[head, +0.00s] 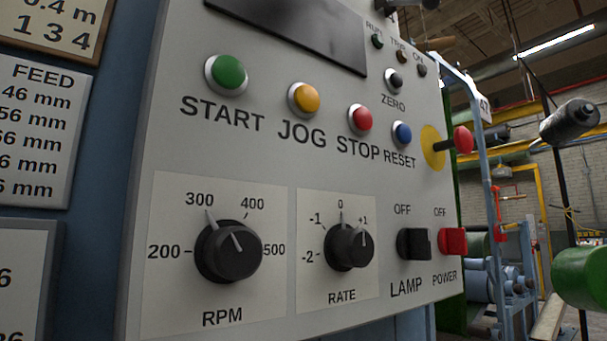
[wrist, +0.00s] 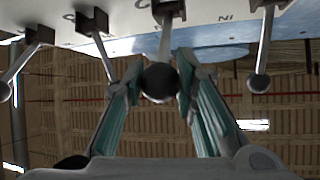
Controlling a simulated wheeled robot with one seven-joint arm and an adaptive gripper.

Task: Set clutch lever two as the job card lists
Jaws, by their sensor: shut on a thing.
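In the wrist view my gripper (wrist: 157,64) has its two teal-sided fingers on either side of a lever (wrist: 160,80) with a grey stem and a dark ball knob, and is shut on it. The knob lies between the fingers, toward the camera. The lever comes out of a dark slotted block on a pale panel (wrist: 205,12). The lettering "IN" shows upside down beside it. No lever number is readable. The head view shows neither the levers nor my gripper. No card there is readable as the job card.
Other ball-ended levers stand close by: one at the right (wrist: 262,60), one just left (wrist: 103,50), another at far left (wrist: 12,70). The head view shows a control panel (head: 290,150) with buttons, an RPM knob (head: 228,251), a RATE knob (head: 349,247) and a FEED card (head: 35,130).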

